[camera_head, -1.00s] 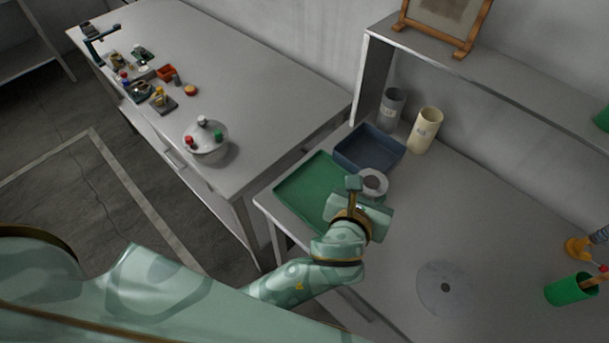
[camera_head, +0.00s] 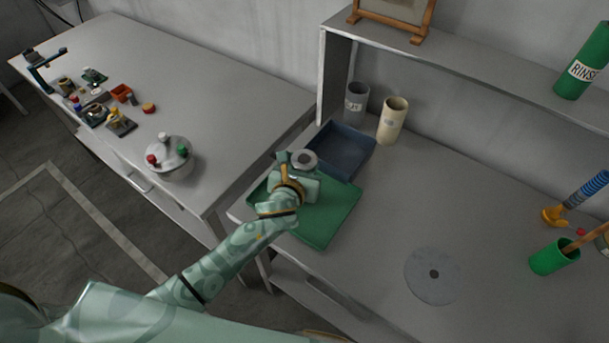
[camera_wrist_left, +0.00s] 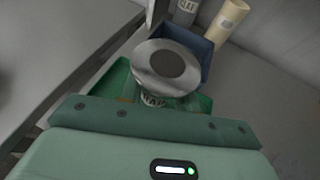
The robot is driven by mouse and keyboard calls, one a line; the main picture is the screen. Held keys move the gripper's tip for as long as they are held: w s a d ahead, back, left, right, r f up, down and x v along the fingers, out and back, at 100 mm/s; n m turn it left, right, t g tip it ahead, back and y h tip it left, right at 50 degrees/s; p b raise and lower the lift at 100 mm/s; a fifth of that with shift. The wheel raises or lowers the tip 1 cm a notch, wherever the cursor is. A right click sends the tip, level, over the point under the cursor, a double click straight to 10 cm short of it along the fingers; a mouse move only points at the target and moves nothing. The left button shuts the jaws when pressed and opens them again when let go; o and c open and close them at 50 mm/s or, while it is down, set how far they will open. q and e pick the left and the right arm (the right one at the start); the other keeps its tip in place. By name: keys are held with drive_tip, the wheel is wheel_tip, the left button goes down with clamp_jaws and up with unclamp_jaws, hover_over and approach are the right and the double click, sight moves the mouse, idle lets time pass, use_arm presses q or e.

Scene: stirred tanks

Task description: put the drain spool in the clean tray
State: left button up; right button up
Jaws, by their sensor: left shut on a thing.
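The drain spool, a grey metal piece with a round flange and dark bore (camera_head: 304,153), is held in my left gripper (camera_head: 299,168). In the left wrist view the spool (camera_wrist_left: 148,67) shows its flange from above, with a partly hidden label below it. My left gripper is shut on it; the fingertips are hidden. They hang over the far left part of a green tray (camera_head: 332,222), beside a deeper blue tray (camera_head: 357,172). I cannot read which tray is marked clean. My right gripper is not in view.
A grey cup (camera_head: 355,97) and a cream cup (camera_head: 392,121) stand behind the blue tray. A shelf (camera_head: 480,72) runs above. A flat grey disc (camera_head: 420,272) lies at right, with clear table around it.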

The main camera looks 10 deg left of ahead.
use_arm(q)
wheel_tip(320, 180, down, 2)
drive_tip(key=shift+f, duration=0.2)
drive_tip(key=shift+d+r, duration=0.1)
drive_tip(key=shift+s, duration=0.1)
drive_tip(key=shift+f+b, duration=0.2)
drive_tip(key=shift+b, duration=0.1)
drive_tip(key=o, duration=1.1)
drive_tip(key=shift+c, duration=0.2)
drive_tip(key=shift+r, duration=0.2)
drive_tip(key=p+v, duration=0.2)
drive_tip(key=v, duration=1)
drive_tip(key=shift+p, duration=0.35)
